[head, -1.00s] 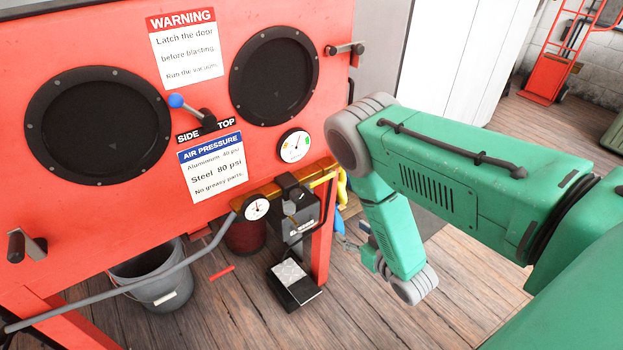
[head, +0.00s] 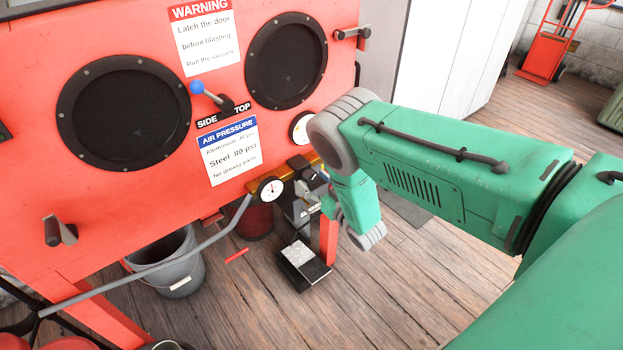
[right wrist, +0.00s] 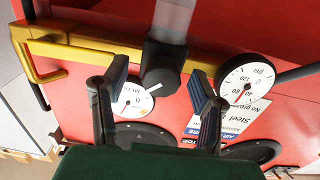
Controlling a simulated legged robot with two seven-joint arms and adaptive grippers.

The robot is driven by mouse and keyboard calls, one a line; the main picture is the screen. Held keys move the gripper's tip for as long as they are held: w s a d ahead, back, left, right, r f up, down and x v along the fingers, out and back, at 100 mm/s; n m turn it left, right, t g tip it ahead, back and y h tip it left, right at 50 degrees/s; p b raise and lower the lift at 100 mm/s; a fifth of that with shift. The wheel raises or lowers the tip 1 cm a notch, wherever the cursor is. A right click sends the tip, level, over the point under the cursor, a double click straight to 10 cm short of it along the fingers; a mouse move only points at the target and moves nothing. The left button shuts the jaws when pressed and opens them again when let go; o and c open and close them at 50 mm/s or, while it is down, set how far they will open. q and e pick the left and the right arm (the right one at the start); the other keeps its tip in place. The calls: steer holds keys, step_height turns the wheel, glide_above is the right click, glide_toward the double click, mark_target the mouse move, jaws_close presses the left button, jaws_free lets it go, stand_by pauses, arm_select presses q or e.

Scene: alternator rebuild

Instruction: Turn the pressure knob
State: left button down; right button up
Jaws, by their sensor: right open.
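The black pressure knob (right wrist: 160,66) sits on the brass-coloured regulator at the front of the red blast cabinet; it also shows in the head view (head: 298,162). My right gripper (right wrist: 157,72) is open, with one finger on each side of the knob in the right wrist view. Gaps show between the fingers and the knob, and I cannot tell the depth. In the head view my right gripper (head: 326,194) is small and partly hidden beside the regulator. A round psi gauge (right wrist: 244,80) with a red needle is beside the knob; it also shows in the head view (head: 270,189). My left gripper is out of view.
A yellow bracket (right wrist: 45,70) and a grey hose (head: 200,255) are near the regulator. Another dial (right wrist: 133,103) is on the cabinet panel (head: 130,205). A pressure sign (head: 230,152) reads steel 80 psi. A bucket (head: 170,268) and a pedal (head: 302,267) stand on the floor.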

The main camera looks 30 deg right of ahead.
steer(key=shift+w+a+r, duration=0.2)
steer(key=shift+w+a, duration=0.35)
steer(key=shift+w, duration=0.1)
steer(key=shift+d, duration=0.2)
steer(key=shift+d+f, duration=0.15)
steer(key=shift+d, duration=0.25)
steer(key=c, duration=1.2)
steer(key=shift+o, duration=0.2)
steer(key=shift+a+n, duration=0.3)
steer(key=n+b, duration=0.1)
steer(key=n, duration=0.1)
steer(key=shift+d+n, duration=0.15)
steer(key=shift+n, duration=0.15)
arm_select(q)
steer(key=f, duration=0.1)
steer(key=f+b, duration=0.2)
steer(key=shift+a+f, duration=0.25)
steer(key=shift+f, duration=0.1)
arm_select(e)
steer(key=n, duration=0.5)
steer(key=shift+n, duration=0.3)
arm_select(q)
steer(key=shift+b, duration=0.3)
arm_select(e)
steer(key=o, duration=1.2)
steer(key=shift+c, duration=0.2)
